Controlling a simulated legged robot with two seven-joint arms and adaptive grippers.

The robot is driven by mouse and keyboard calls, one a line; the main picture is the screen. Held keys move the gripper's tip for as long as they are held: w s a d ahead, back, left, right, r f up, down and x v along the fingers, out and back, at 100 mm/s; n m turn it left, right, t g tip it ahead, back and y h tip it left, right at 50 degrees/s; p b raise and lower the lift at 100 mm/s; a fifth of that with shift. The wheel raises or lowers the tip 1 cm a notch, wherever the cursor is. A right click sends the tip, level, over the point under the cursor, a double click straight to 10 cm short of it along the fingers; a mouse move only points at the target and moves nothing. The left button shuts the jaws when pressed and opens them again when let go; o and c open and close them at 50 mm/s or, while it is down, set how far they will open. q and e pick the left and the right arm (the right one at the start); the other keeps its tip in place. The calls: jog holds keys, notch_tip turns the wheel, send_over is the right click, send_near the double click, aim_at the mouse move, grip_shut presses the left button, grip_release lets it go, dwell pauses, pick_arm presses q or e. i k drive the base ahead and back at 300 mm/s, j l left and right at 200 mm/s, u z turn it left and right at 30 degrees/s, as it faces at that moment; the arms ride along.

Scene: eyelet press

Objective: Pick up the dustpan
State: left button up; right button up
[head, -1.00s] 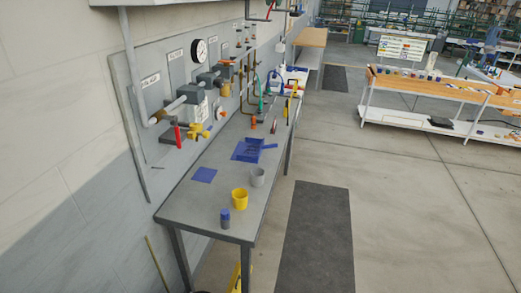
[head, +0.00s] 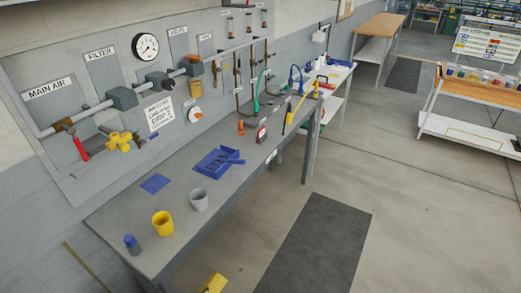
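A blue dustpan (head: 215,161) lies on the grey workbench (head: 188,228), near the middle of its top in the head view. Its short handle points right, toward the bench's front edge. Small dark bits seem to lie in its pan, too small to make out. Neither of my grippers shows in the head view.
A blue square (head: 155,183), a grey cup (head: 199,200), a yellow cup (head: 162,224) and a blue-capped bottle (head: 132,244) are left of the dustpan. A panel with pipes and a gauge (head: 145,46) stands behind. A dark mat (head: 318,245) lies on open floor in front.

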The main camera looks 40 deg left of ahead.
aim_at(216, 163)
jog(key=i+u, duration=0.25)
jog(key=i, duration=0.2)
jog(key=i+l+u, duration=0.25)
jog(key=i, duration=0.2)
jog(key=i+l+u, duration=0.2)
jog(key=i, duration=0.25)
jog(key=i+l+u, duration=0.25)
jog(key=i, duration=0.2)
jog(key=j, duration=0.1)
